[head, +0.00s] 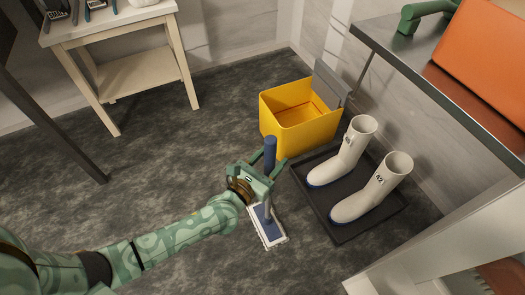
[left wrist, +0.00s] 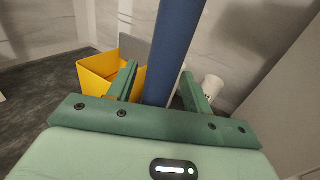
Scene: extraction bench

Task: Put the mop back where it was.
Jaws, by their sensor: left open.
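The mop has a blue handle (head: 270,150) and a flat white-edged head (head: 267,232). It stands about upright, with the head on the dark floor. My left gripper (head: 261,168) is at the handle's upper part, with its jaws open and the handle between them. In the left wrist view the blue handle (left wrist: 172,50) runs up between the two green fingers, with a gap beside the left finger. The gripper hides part of the shaft. My right gripper is not in view.
A yellow bucket (head: 283,125) with a grey attachment stands behind the mop. White boots (head: 347,152) stand on a black tray (head: 335,232) to the right. A steel counter (head: 420,70) overhangs at right. A small wooden table (head: 70,32) stands back left. Floor at left is clear.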

